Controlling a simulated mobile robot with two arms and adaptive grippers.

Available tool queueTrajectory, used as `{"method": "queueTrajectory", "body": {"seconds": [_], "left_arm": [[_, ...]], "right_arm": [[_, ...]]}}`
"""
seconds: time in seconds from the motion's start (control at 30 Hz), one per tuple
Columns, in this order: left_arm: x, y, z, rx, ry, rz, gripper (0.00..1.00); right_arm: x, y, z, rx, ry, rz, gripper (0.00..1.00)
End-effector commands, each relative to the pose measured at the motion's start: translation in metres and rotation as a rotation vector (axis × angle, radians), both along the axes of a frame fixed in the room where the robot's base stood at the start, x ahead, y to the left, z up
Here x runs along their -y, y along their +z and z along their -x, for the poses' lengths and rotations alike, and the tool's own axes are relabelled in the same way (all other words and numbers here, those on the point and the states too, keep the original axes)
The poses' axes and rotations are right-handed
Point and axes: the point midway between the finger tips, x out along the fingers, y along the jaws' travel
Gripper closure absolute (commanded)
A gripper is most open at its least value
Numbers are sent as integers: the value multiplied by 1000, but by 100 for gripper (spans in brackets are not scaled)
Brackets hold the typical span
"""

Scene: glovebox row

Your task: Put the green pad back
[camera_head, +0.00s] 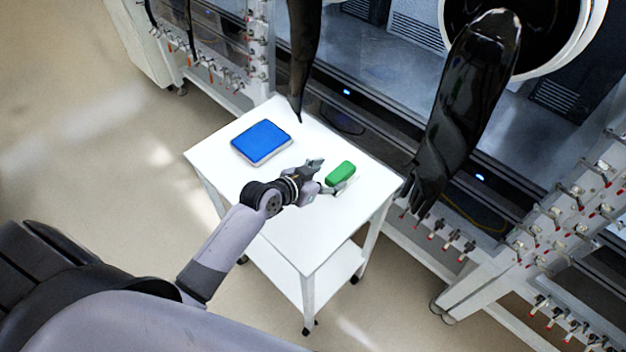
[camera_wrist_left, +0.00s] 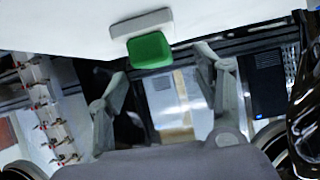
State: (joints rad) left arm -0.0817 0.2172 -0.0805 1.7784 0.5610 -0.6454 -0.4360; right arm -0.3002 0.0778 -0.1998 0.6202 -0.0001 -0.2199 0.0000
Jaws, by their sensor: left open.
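The green pad (camera_head: 341,173) is a small rounded block lying on the white cart top, right of the cart's middle. In the left wrist view the green pad (camera_wrist_left: 150,52) shows a green face and a pale grey layer, just past and between the finger ends. My left gripper (camera_head: 327,176) is open, low over the cart top, with its fingers pointing at the pad from the left. In the wrist view the left gripper (camera_wrist_left: 162,66) has nothing between its fingers. Whether a fingertip touches the pad is unclear. My right gripper is not in view.
A flat blue block with a pale base (camera_head: 262,141) lies on the white cart (camera_head: 290,235) left of the pad. Black gloves (camera_head: 462,105) hang from the glovebox beside and behind the cart. The front of the cart top is bare.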

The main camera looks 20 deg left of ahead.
Motion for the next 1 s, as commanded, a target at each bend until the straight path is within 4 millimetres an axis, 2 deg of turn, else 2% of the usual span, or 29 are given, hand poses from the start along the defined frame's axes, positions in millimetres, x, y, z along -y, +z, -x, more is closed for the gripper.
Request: {"method": "queueTrajectory", "body": {"seconds": [0.03,0.2,0.4,1.0], "left_arm": [[-4,4,10,0,-1,-3,39],[-13,20,37,0,-2,-2,39],[-21,32,55,0,0,-1,39],[-21,34,59,-1,-1,0,39]], "right_arm": [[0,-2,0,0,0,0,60],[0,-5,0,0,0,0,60],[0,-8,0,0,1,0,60],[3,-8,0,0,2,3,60]]}}
